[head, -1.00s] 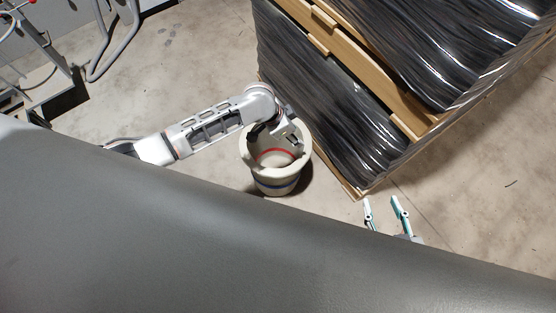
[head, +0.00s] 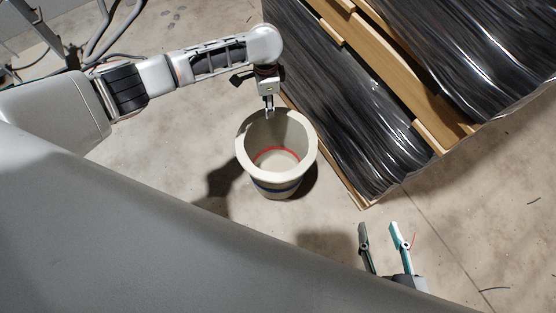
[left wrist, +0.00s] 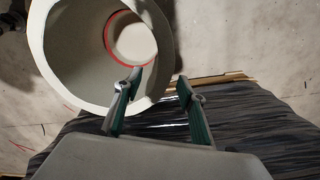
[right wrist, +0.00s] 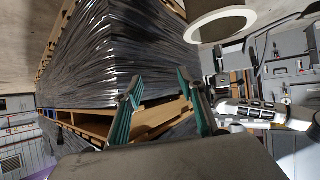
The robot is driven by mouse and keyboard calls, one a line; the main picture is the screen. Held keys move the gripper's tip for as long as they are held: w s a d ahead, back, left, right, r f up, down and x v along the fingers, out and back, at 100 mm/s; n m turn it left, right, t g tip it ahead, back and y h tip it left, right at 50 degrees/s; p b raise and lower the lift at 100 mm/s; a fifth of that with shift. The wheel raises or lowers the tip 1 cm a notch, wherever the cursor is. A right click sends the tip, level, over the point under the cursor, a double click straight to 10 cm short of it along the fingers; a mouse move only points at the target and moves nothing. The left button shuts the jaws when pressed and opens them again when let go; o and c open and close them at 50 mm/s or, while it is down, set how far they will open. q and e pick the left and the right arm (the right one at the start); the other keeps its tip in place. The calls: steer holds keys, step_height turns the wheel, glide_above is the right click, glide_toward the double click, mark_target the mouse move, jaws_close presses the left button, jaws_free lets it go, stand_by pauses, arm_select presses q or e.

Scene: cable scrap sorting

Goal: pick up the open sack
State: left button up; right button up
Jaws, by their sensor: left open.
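The open sack (head: 285,188) is a cream, round, upright bag on the floor with a thick rolled rim. It has a blue band outside and a red ring inside, and looks empty. It also shows in the left wrist view (left wrist: 50,55) and the right wrist view (right wrist: 222,25). My left gripper (head: 269,113) is at the sack's far rim, pointing down. In the left wrist view its fingers (left wrist: 158,82) are open, one over the sack's mouth, the other outside the rim. Contact cannot be told. My right gripper (head: 379,228) is open and empty, apart from the sack.
A pallet stack (head: 345,95) wrapped in dark film stands close to the sack's right. Its wooden edges (head: 435,135) stick out. A metal frame with tubes (head: 105,30) stands at upper left. Concrete floor (head: 165,165) is clear left of the sack.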

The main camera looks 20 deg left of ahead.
arm_select(q)
step_height(320, 180, down, 4)
steer(key=shift+d+f+b, duration=0.15)
steer(key=shift+f+b, duration=0.1)
steer(key=shift+b, duration=0.8)
steer(key=shift+w+f, duration=0.15)
steer(key=shift+f, duration=0.05)
steer(key=shift+w+r, duration=0.2)
steer(key=shift+r, duration=0.05)
jaws_close()
arm_select(e)
steer(key=shift+w+a+r+m+t, duration=0.15)
steer(key=shift+w+a+r+m, duration=0.1)
steer(key=shift+a+r, duration=0.25)
steer(key=shift+w+a+r+m+t, duration=0.15)
steer(key=shift+w+a+r, duration=0.15)
steer(key=shift+a, duration=0.25)
